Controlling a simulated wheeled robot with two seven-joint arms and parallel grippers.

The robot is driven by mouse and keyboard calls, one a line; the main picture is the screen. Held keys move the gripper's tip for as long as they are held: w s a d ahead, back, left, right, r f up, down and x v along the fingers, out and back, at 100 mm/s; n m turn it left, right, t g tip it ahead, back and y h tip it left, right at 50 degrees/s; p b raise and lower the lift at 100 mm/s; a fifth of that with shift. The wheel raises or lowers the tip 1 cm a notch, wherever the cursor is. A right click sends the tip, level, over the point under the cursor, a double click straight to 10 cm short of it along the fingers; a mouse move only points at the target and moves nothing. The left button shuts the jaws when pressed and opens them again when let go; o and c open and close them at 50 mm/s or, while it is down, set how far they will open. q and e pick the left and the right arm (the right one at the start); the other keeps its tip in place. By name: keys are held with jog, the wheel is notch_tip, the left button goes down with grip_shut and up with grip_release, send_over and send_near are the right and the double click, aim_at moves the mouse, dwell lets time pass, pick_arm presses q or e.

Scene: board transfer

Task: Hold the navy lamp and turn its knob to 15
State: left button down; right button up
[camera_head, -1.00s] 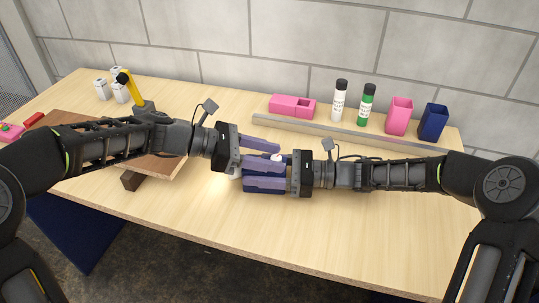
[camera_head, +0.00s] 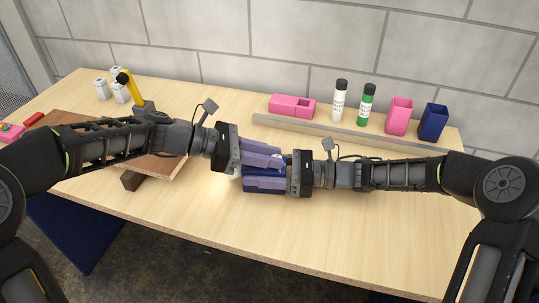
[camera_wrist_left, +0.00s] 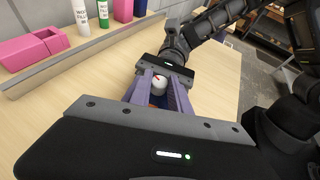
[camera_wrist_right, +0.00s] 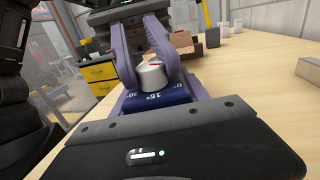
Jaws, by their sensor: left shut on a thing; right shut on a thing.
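The navy lamp (camera_head: 264,186) lies between my two grippers over the middle of the table, partly covered by their purple fingers. Its light glows at its left end. My right gripper (camera_head: 250,178) is shut on the lamp body. My left gripper (camera_head: 282,160) is shut on the lamp's white knob, with a finger on each side of it. The knob (camera_wrist_right: 151,76) shows a red mark in the right wrist view, above a navy face (camera_wrist_right: 158,100) printed 30°, 15° and 0°. The mark points toward the 0° side. The knob also shows in the left wrist view (camera_wrist_left: 159,84).
A grey ledge (camera_head: 330,131) runs along the back, with a pink box (camera_head: 291,105), white bottle (camera_head: 339,102), green bottle (camera_head: 367,106), pink cup (camera_head: 398,117) and navy cup (camera_head: 433,122) by it. A yellow-stemmed object (camera_head: 132,88) stands at left. The front table is clear.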

pick_arm(q)
jog(key=m+g, duration=0.2)
jog(key=g, duration=0.1)
jog(key=shift+w+d+m, duration=0.1)
jog(key=shift+w+m, duration=0.2)
jog(key=shift+m+g, duration=0.9)
jog(key=shift+g, duration=0.2)
jog(key=c, duration=1.2)
grip_release()
jog(key=shift+r, duration=0.15)
notch_tip(320, 180, up, 8)
jog(key=shift+s+r, duration=0.1)
jog(key=shift+r, duration=0.8)
